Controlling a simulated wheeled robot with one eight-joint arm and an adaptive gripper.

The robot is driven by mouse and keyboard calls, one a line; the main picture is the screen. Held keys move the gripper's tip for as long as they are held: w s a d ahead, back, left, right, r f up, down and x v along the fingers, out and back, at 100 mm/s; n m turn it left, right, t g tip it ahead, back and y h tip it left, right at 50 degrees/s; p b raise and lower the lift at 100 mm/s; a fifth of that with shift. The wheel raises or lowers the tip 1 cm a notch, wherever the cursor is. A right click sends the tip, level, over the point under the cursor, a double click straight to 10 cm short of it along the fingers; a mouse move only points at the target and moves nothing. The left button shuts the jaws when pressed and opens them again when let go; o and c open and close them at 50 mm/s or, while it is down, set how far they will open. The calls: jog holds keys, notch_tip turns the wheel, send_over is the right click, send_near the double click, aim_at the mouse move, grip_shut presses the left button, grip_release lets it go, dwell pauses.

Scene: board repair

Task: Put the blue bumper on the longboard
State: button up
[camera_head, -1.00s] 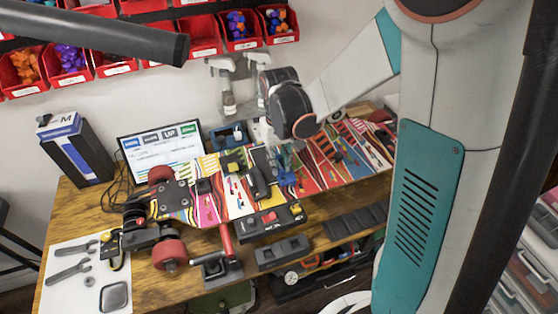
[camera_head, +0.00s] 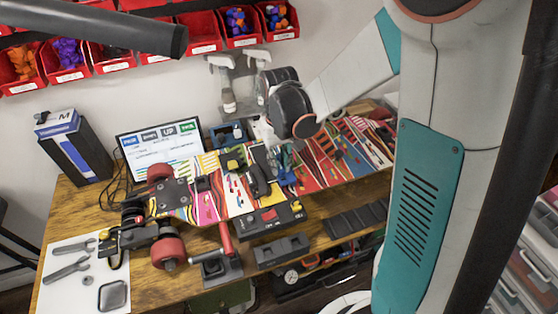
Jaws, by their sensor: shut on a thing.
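The longboard (camera_head: 207,211) lies across the wooden table, with a multicoloured striped deck and red wheels at its left end. Several dark and coloured parts sit on the deck. My gripper (camera_head: 284,156) points down over the middle of the deck, below the dark round wrist. It is shut on a small blue piece, the blue bumper (camera_head: 285,161), at or just above the deck. The fingertips are small and partly hidden by the wrist, and I cannot tell whether the bumper touches the deck.
A monitor (camera_head: 160,148) and a dark blue-sided box (camera_head: 74,148) stand at the back left. Wrenches (camera_head: 66,271) lie on a white sheet at front left. A black control box (camera_head: 270,221) and grey trays (camera_head: 283,251) are at the front edge. Red bins (camera_head: 203,33) hang behind.

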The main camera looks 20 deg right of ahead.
jog(key=o, duration=1)
jog(key=shift+c, duration=1.3)
jog(key=shift+r+p, duration=2.7)
jog(key=shift+r, duration=1)
